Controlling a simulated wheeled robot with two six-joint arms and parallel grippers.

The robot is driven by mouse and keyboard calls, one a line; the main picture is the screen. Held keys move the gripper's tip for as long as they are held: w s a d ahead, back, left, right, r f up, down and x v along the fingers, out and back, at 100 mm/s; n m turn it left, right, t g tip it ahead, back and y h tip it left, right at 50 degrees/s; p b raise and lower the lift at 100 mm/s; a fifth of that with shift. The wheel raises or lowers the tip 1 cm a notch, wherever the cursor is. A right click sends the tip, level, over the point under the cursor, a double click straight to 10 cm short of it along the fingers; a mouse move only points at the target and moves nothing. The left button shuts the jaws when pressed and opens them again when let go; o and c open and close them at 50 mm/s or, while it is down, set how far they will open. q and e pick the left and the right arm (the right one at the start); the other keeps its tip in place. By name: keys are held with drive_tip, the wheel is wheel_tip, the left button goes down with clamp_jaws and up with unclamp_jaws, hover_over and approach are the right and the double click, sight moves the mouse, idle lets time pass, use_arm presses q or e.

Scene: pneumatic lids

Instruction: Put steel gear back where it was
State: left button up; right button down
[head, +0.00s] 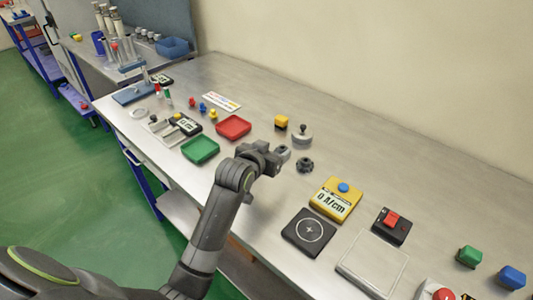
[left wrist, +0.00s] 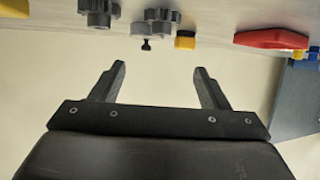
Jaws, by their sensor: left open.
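My left gripper (head: 275,157) is open over the middle of the bench. A light grey gear (head: 284,153), likely the steel gear, is right by its fingertips in the head view and partly hidden by them. A darker gear (head: 305,165) lies just to its right. In the left wrist view the open fingers (left wrist: 160,82) have nothing between them. There the grey gear (left wrist: 164,15) and the dark gear (left wrist: 98,8) show beyond the fingers at the top edge, apart from them. My right gripper is not in view.
A knobbed grey weight (head: 301,134) and a yellow block (head: 281,121) stand behind the gears. Red (head: 233,127) and green (head: 201,150) trays lie left. A yellow meter (head: 335,199), a black crosshair pad (head: 300,246) and a red switch box (head: 391,224) lie right.

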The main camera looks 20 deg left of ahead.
use_arm(q)
drive_tip(key=shift+v, duration=1.55)
